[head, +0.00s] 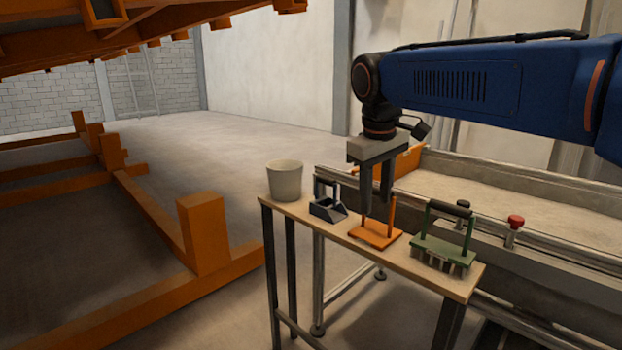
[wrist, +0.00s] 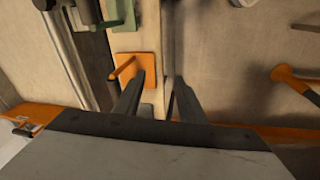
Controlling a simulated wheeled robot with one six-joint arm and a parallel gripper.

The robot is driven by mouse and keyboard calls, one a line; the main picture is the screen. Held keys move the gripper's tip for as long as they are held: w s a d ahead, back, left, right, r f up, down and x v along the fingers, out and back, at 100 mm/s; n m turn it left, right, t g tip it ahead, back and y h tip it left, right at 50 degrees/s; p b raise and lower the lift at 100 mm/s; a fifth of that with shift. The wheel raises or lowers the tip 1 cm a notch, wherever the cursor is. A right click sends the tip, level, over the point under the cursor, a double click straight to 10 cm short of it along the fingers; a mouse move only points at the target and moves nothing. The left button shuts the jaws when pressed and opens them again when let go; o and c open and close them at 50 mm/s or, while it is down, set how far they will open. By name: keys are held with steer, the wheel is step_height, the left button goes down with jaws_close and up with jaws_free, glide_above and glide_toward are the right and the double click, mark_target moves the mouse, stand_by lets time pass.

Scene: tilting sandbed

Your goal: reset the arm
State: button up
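My gripper (head: 377,203) hangs from my blue arm, pointing down over the narrow wooden bench. Its two grey fingers are apart, and I see nothing between them. In the wrist view the fingers (wrist: 156,92) also stand apart, with a gap showing the surface below. An orange tool with a flat plate (head: 374,237) and an upright post stands on the bench just below the fingers; one finger hides part of it. The orange plate also shows in the wrist view (wrist: 148,66), just beyond the left fingertip. I cannot tell whether the finger touches the tool.
The bench (head: 412,268) also bears a pale bucket (head: 285,181), a dark scoop (head: 328,208) and a green toothed tool (head: 443,249). Behind it is the sandbed (head: 500,190), with a red knob (head: 515,221) on its rail. Orange beams (head: 205,235) stand at left; floor between is clear.

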steer(key=s+d+f+m+t, duration=0.1)
steer(key=s+d+f+m, duration=0.1)
steer(key=s+d+f, duration=0.3)
steer(key=s+d+f+m, duration=0.2)
steer(key=s+d+f, duration=0.3)
steer(key=s+f, duration=0.4)
steer(key=s+d+f+m+t, duration=0.1)
steer(key=s+d+f, duration=0.4)
steer(key=s, duration=0.5)
steer(key=shift+s+f+m+t+y, duration=0.3)
steer(key=shift+f+m+y, duration=0.1)
steer(key=shift+f+m, duration=0.55)
